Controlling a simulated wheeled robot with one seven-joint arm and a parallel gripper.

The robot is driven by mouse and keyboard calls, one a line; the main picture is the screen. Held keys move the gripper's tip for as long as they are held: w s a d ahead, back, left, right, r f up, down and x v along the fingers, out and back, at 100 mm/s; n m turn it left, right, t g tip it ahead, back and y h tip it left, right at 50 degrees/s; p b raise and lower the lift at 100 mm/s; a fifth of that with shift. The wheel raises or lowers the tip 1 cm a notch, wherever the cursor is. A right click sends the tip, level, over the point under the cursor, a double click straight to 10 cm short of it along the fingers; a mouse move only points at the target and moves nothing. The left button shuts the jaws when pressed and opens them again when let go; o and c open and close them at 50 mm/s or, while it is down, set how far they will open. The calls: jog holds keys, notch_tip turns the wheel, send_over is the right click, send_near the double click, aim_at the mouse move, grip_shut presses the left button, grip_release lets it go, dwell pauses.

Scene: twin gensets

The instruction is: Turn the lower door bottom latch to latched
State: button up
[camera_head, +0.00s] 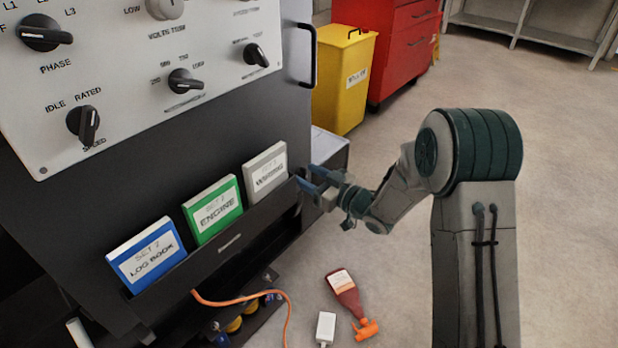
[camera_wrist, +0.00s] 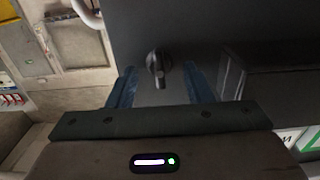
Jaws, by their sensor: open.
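A dark turn latch (camera_wrist: 158,63) with a rounded head sits on a dark panel (camera_wrist: 205,25) in the wrist view. Its grip runs roughly up and down in that picture. My gripper (camera_wrist: 160,88) has its two blue fingers apart, one on each side of the latch's line, with nothing held between them. I cannot tell how far the fingertips are from the latch. In the head view my gripper (camera_head: 309,180) is by the right edge of the black cabinet (camera_head: 225,120), beside the white binder. The latch does not show there.
A rack (camera_head: 235,252) on the cabinet holds blue (camera_head: 148,255), green (camera_head: 213,208) and white (camera_head: 266,172) binders. A yellow bin (camera_head: 343,85) and red cabinet (camera_head: 403,45) stand behind. A red bottle (camera_head: 343,290), a white box (camera_head: 326,327) and an orange cable (camera_head: 288,310) are low down. Floor at right is clear.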

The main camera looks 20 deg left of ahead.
jog(key=shift+a, duration=0.15)
jog(key=c, duration=1)
jog(key=shift+o, duration=0.2)
jog(key=shift+w, duration=0.1)
jog(key=shift+r, duration=0.1)
jog(key=shift+w+f+m+p, duration=0.15)
jog(key=shift+m+p, duration=2.6)
jog(key=shift+m, duration=1.7)
jog(key=shift+f+m+p, duration=0.15)
jog(key=shift+m+p, duration=2.6)
jog(key=shift+m, duration=1.7)
